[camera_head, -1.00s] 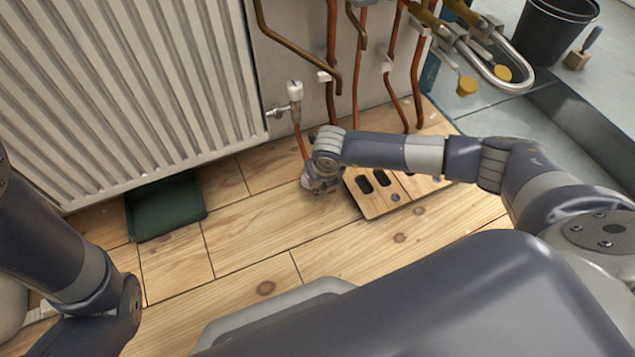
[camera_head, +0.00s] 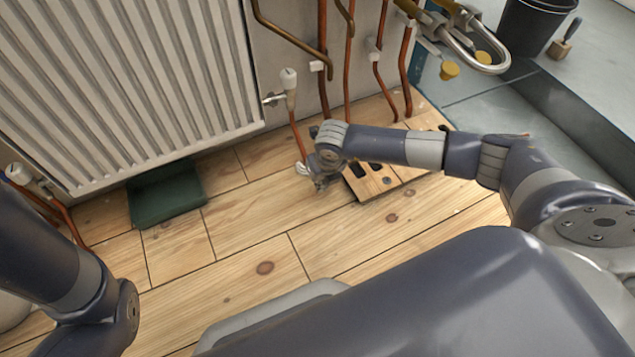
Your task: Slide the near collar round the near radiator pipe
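A copper radiator pipe (camera_head: 297,133) drops from the white-capped valve (camera_head: 289,90) at the radiator's right corner to the floor. My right gripper (camera_head: 314,179) points down low beside the pipe's foot, just right of it. My own wrist hides much of the gripper, so I cannot tell whether its fingers are open or shut. A small pale piece (camera_head: 302,168) shows at its left side; I cannot tell whether it is a collar or a fingertip. A second copper radiator pipe (camera_head: 72,224) stands at the far left. My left gripper is out of view.
A wooden board (camera_head: 369,186) with dark slots lies right of my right gripper, partly under my forearm. A green tray (camera_head: 166,194) sits under the white radiator (camera_head: 130,80). Several copper pipes (camera_head: 323,85) rise along the wall. Floorboards in front are clear.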

